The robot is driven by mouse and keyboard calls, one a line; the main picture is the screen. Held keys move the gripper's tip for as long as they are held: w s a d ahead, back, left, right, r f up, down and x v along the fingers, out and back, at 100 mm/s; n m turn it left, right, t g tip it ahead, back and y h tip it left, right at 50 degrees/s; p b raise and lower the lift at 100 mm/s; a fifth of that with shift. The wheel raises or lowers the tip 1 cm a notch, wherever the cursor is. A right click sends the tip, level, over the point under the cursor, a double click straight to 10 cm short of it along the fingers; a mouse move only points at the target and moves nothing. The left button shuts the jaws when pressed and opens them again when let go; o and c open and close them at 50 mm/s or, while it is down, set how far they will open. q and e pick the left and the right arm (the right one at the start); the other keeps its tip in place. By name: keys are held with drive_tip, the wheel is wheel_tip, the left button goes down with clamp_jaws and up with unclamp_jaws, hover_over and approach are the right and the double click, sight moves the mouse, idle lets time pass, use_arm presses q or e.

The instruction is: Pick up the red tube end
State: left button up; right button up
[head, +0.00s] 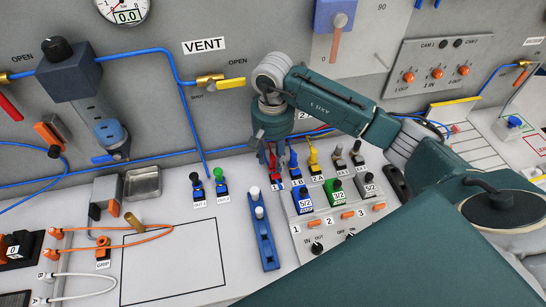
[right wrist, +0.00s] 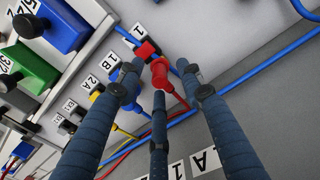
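The red tube end (right wrist: 159,73) shows in the right wrist view among the fingertips of my right gripper (right wrist: 162,72). Its red tube runs off to the lower right behind a finger. It sits beside a red fitting (right wrist: 147,50) at the end of the row of coloured fittings; whether it is plugged in there I cannot tell. The three dark fingers stand apart around it, with gaps visible at the sides. In the head view my right gripper (head: 271,150) points down over the red spot, and its fingers hide most of the tube end. My left gripper is not in view.
Blue (head: 293,160), yellow (head: 313,157) and grey fittings stand close to the right of the gripper. Below are blue, green and grey valve blocks (head: 334,193). A blue block with white knobs (head: 262,232) lies to the left. A blue tube runs along the wall behind.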

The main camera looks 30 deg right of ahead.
drive_tip(key=shift+f, duration=0.7)
clamp_jaws()
drive_tip(key=shift+r, duration=0.1)
